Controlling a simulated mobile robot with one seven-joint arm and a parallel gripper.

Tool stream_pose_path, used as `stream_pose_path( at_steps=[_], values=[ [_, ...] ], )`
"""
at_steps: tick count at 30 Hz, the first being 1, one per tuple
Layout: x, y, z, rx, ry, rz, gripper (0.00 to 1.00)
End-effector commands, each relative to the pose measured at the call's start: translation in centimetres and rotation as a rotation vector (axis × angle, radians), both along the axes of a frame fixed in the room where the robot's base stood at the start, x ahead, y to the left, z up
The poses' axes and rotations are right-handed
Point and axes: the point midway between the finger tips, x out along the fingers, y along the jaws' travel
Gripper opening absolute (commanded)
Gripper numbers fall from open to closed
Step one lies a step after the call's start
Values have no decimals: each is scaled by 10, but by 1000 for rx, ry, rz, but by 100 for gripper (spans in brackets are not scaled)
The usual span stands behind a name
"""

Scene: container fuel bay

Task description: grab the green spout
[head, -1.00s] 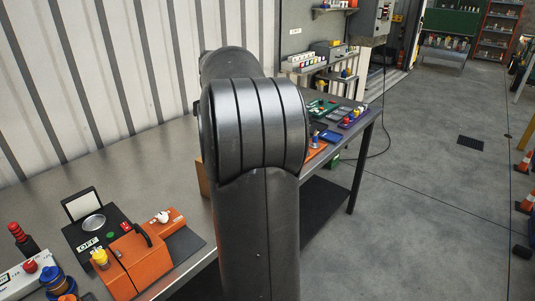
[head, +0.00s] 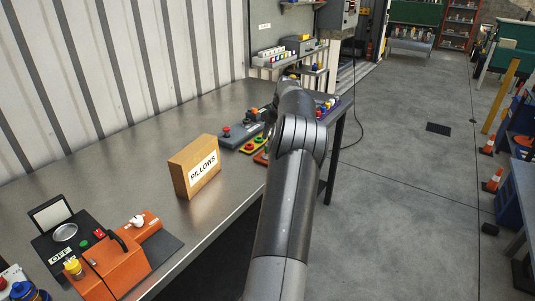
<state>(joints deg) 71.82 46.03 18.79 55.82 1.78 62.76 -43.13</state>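I cannot make out the green spout for certain in the head view. My dark arm rises through the middle of the picture and hides part of the table's far end. My gripper is not clearly visible; the arm's far end reaches over the far part of the table, among small coloured items.
A box marked PILLOWS (head: 195,167) stands mid-table. An orange unit (head: 112,268) with a yellow cap is at the near left. A grey box with a red button (head: 238,136) is farther back. The bare metal tabletop (head: 120,175) is clear at left; open floor (head: 410,200) lies right.

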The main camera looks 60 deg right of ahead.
Motion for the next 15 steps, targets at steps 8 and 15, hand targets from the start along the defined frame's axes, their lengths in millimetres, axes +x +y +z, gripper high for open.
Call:
stream_pose_path(
  at_steps=[8, 15],
  values=[
    [14, -3, -34, 2, 0, 1, 48],
    [22, -8, -61, 4, 1, 2, 48]
  ],
)
